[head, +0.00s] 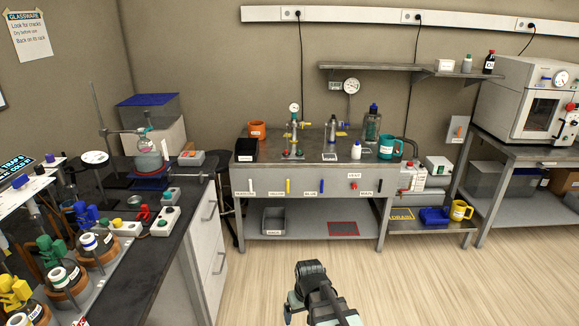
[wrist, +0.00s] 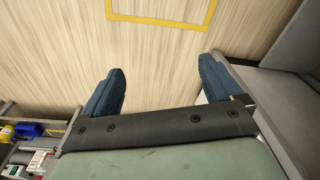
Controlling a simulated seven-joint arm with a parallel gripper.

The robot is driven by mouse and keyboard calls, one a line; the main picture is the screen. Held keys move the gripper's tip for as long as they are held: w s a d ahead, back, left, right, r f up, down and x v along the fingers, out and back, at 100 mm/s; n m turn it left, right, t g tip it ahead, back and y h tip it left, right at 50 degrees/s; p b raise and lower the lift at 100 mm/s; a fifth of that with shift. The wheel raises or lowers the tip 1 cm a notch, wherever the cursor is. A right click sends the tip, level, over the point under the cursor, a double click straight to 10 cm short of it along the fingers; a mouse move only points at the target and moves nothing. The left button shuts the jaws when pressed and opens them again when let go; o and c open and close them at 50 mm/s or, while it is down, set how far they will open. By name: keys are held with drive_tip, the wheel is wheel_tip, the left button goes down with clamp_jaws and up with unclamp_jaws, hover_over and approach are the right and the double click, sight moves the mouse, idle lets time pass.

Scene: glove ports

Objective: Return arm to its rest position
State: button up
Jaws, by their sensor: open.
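My gripper shows in the wrist view (wrist: 163,88) with its two blue fingers spread wide apart and nothing between them. Bare wooden floor and part of a yellow floor marking (wrist: 165,22) lie beyond the fingertips. In the head view my arm (head: 316,295) shows at the bottom middle, over the open floor in front of the grey workbench (head: 310,184). The fingers cannot be made out clearly in that view.
A dark-topped counter (head: 185,222) with white drawers stands at the left, with colored valves on it. A table with a white oven (head: 520,95) stands at the right. A yellow mug (head: 459,210) sits on a low shelf. Floor at the front right is clear.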

drive_tip(key=s+d+f+m, duration=0.2)
drive_tip(key=d+f, duration=0.1)
drive_tip(key=d, duration=0.3)
drive_tip(key=s+d+f+m, duration=0.2)
drive_tip(key=d+f, duration=0.2)
drive_tip(key=d, duration=0.3)
drive_tip(key=s+f+g, duration=0.3)
drive_tip(key=s+f, duration=0.7)
drive_tip(key=s, duration=0.4)
drive_tip(key=s+f+g, duration=0.4)
drive_tip(key=s+f, duration=0.6)
drive_tip(key=s, duration=0.5)
drive_tip(key=shift+s+h, duration=0.3)
drive_tip(key=shift+f, duration=0.1)
